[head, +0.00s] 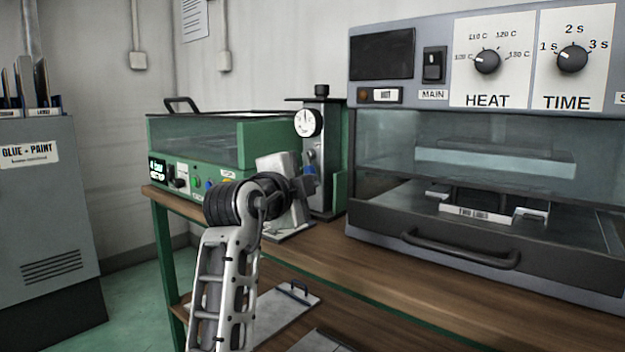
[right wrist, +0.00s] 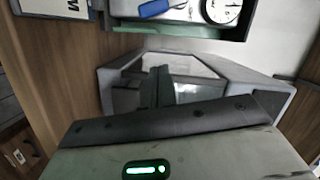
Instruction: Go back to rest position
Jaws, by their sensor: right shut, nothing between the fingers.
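My right arm rises from the bottom of the head view, and its gripper (head: 303,186) is raised in front of the green bench machine, over the wooden bench. In the right wrist view the gripper (right wrist: 158,86) shows its fingers together, with nothing held. My left gripper is not in view.
The wooden bench (head: 390,273) carries a green machine with a clear lid (head: 200,140), a gauge unit (head: 307,123) and a large heater with a drawer handle (head: 460,256). A grey glue and paint cabinet (head: 40,215) stands left. Trays (head: 275,318) lie below the bench top.

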